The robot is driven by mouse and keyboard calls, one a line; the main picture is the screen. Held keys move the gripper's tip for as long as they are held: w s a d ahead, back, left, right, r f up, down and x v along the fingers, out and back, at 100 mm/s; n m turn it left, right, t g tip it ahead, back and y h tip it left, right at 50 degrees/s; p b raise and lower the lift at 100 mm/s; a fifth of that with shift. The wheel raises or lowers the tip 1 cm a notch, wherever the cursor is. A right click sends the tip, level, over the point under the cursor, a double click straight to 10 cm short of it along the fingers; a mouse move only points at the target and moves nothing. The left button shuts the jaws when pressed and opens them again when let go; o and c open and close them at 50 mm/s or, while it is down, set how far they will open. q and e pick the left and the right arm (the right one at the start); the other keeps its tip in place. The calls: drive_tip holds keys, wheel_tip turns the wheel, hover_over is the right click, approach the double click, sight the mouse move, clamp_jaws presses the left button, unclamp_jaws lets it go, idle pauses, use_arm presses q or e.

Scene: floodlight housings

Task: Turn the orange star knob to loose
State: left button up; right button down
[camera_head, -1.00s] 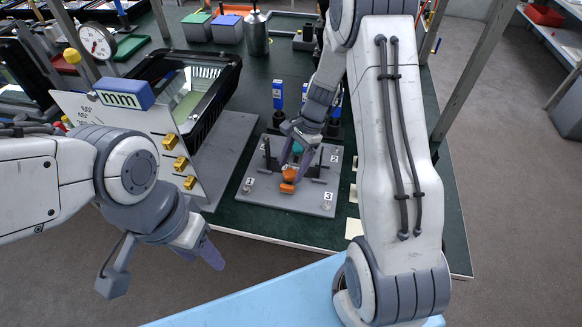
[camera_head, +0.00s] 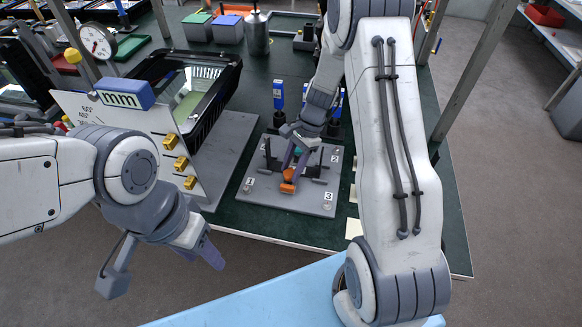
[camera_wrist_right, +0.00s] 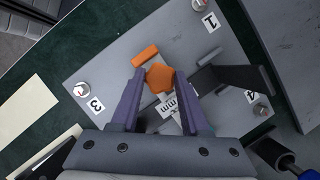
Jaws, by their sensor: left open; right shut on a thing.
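The orange star knob (camera_wrist_right: 160,77) sits between the fingertips of my right gripper (camera_wrist_right: 157,82) in the right wrist view. The fingers are shut on the knob. In the head view, the orange knob (camera_head: 288,175) shows at the tips of the purple fingers of the right gripper (camera_head: 296,172), low over the grey plate (camera_head: 262,196). A small orange block (camera_wrist_right: 145,54) lies beside the knob on the plate. My left gripper (camera_head: 208,252) is open and empty, off the front edge of the bench at the left.
The plate has numbered corners with screws and black brackets (camera_wrist_right: 240,78). A white panel with yellow latches (camera_head: 180,163) and a black-framed housing (camera_head: 218,105) stand to the left. Blue-handled tools (camera_head: 278,95) stand behind. A pale blue surface (camera_head: 270,297) lies in front.

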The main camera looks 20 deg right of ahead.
drive_tip(key=shift+w+r+n+p, duration=0.15)
drive_tip(key=shift+w+n+p, duration=0.15)
drive_tip(key=shift+n, duration=0.2)
idle(0.4)
drive_tip(key=shift+n+g+h+p, duration=0.3)
drive_tip(key=shift+n+g+p, duration=0.25)
drive_tip(key=shift+n, duration=0.35)
drive_tip(key=n+g+h+p, duration=0.1)
drive_tip(key=n, duration=0.3)
drive_tip(key=shift+w+a+n+p, duration=0.1)
drive_tip(key=shift+w+n+p, duration=0.05)
drive_tip(key=shift+n+p, duration=0.25)
drive_tip(key=n+h, duration=0.1)
drive_tip(key=n, duration=0.1)
drive_tip(key=n+g+h+p, duration=0.1)
drive_tip(key=n, duration=0.2)
drive_tip(key=shift+a+n, duration=0.15)
drive_tip(key=shift+n, duration=0.15)
drive_tip(key=shift+w+a+n+h+p, duration=0.1)
drive_tip(key=shift+n+h+p, duration=0.55)
drive_tip(key=shift+n, duration=1.45)
drive_tip(key=shift+n+h, duration=0.45)
drive_tip(key=shift+n, duration=0.05)
drive_tip(key=c, duration=0.5)
unclamp_jaws()
drive_tip(key=shift+o, duration=0.6)
